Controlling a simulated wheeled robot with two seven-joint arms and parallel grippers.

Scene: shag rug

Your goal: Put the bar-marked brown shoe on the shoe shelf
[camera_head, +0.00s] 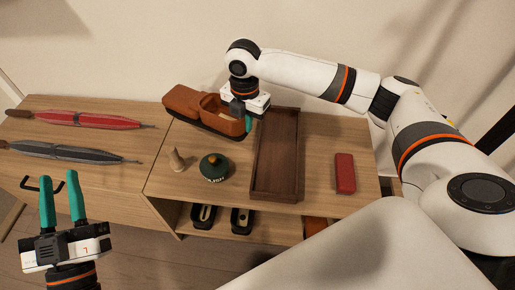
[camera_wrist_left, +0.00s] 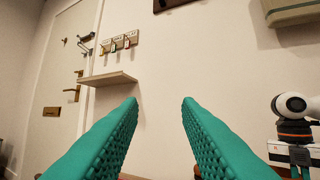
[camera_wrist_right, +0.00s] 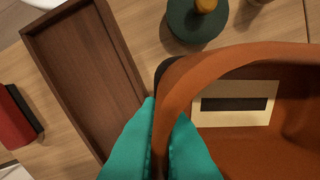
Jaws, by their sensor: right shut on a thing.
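The brown shoe (camera_head: 184,101) is at the back of the wooden cabinet top, its heel end at my right gripper (camera_head: 242,118). In the right wrist view, a pale insole label with a dark bar (camera_wrist_right: 235,104) shows inside the shoe (camera_wrist_right: 270,65). My right gripper (camera_wrist_right: 165,125) is shut on the shoe's rim, one finger each side. I cannot tell whether the sole touches the top. The shelf under the cabinet top (camera_head: 272,228) holds two dark shoes (camera_head: 203,215) (camera_head: 242,220). My left gripper (camera_head: 59,177) is open and empty at the lower left.
A long dark wooden tray (camera_head: 277,185) lies right of the shoe. A green round object (camera_head: 214,168) and a wooden cone (camera_head: 177,160) stand in front. Red (camera_head: 85,120) and grey (camera_head: 75,152) umbrellas lie on the left surface.

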